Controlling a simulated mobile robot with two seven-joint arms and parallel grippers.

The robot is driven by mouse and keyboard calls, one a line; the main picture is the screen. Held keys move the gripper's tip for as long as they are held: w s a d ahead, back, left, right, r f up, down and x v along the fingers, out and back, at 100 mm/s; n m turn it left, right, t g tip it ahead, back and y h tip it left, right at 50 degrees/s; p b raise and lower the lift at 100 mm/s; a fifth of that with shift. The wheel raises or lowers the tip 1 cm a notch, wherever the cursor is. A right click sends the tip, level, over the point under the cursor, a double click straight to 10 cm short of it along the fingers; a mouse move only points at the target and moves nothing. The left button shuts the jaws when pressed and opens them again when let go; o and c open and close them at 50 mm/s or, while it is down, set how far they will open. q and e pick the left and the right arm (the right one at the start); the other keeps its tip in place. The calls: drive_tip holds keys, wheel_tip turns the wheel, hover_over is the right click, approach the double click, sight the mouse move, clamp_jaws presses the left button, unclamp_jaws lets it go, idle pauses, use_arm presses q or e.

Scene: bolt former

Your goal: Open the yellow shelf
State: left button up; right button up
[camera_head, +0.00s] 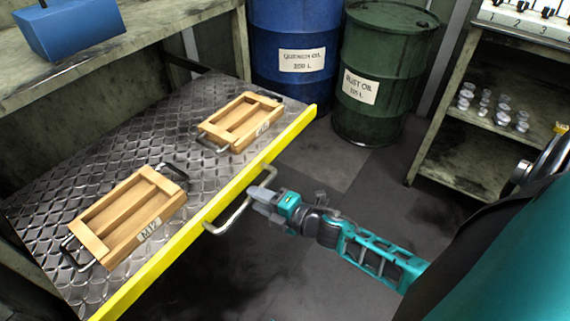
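The yellow shelf is a metal-plate drawer with a yellow front edge (232,189), and it stands pulled out from the workbench. A grey metal handle (228,217) sticks out from the front edge. My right gripper (260,195) is at the middle of the handle, its fingers around the bar and seemingly shut on it. The fingers hide part of the bar. Two wooden trays with metal handles lie on the plate: a near one (128,215) labelled M12 and a far one (240,121) whose label is hard to read. My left gripper is not in view.
A blue oil drum (291,45) and a green oil drum (384,75) stand beyond the shelf's far end. A rack (446,128) with small metal parts stands at the right. A blue box (68,28) sits on the worktop. The floor before the shelf is clear.

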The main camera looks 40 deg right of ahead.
use_arm(q)
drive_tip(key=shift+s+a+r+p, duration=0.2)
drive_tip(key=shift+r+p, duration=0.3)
drive_tip(key=shift+p, duration=0.3)
use_arm(e)
drive_tip(key=v, duration=1)
drive_tip(key=shift+s, duration=0.15)
drive_tip(key=s+a+r+m+g+h, duration=0.25)
drive_tip(key=a+m, duration=0.85)
drive_tip(key=m, duration=0.8)
use_arm(q)
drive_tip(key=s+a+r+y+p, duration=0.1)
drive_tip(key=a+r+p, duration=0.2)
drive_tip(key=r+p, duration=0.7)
drive_tip(key=p, duration=0.4)
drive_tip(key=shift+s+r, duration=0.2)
use_arm(e)
wheel_tip(320, 180, up, 9)
drive_tip(key=s+d+g, duration=0.1)
drive_tip(key=s+d, duration=0.1)
drive_tip(key=shift+s+r+h, duration=0.2)
drive_tip(key=shift+h, duration=0.25)
